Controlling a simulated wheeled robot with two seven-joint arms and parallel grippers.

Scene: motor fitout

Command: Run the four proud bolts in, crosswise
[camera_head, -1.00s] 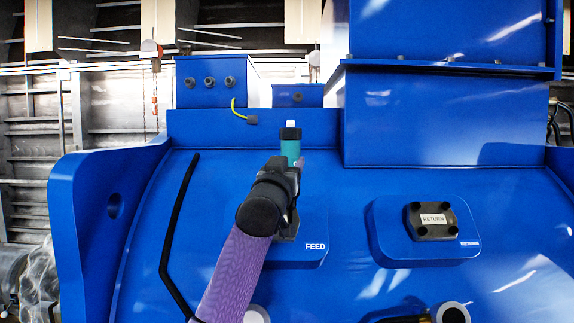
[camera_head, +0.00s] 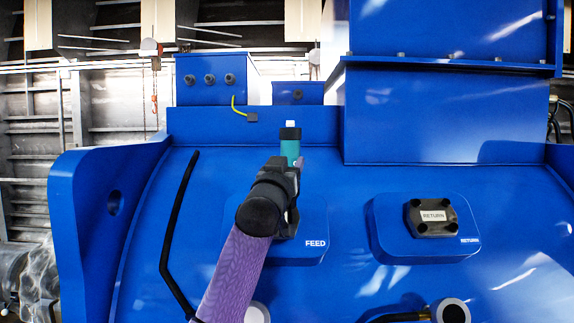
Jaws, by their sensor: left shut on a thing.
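My left gripper (camera_head: 288,168) is shut on a teal and black tool (camera_head: 290,148) with a white top, which stands upright above the feed pad (camera_head: 312,222). The pad is a raised blue plate marked FEED on the motor housing. My left arm and gripper hide most of the pad's flange, its bolts and the tool's lower end, so I cannot tell whether the tool sits on a bolt. At right, a black flange labelled RETURN (camera_head: 433,217) sits on its own blue pad with bolt heads at its corners. My right gripper is not in view.
A black cable (camera_head: 176,235) runs down the housing left of my arm. A hose with a round pale-rimmed end (camera_head: 452,312) lies at the bottom right. A blue box (camera_head: 440,115) rises at the back right. The housing between the two pads is clear.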

